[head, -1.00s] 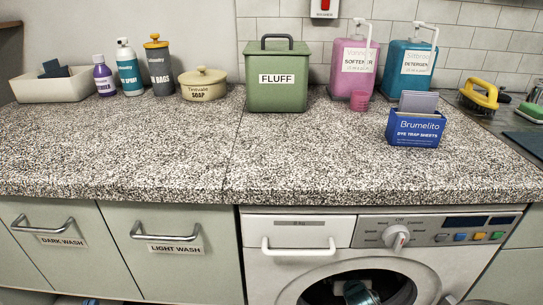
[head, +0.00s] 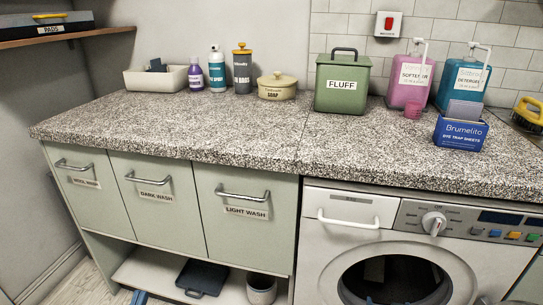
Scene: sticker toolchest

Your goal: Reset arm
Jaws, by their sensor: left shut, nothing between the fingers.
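Only the blue tip of my left gripper (head: 138,297) shows, at the bottom edge of the head view. It is shut and empty, low in front of the cabinet and well below the worktop. The rest of that arm is out of frame. My right gripper is not clearly in view.
The speckled worktop (head: 180,120) is clear in front of the containers, including the green fluff box (head: 342,88). Below are the drawers, a low shelf (head: 145,268) with a dark pan (head: 201,277) and a pot (head: 261,289), and the washing machine with its dark drum (head: 395,277) showing.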

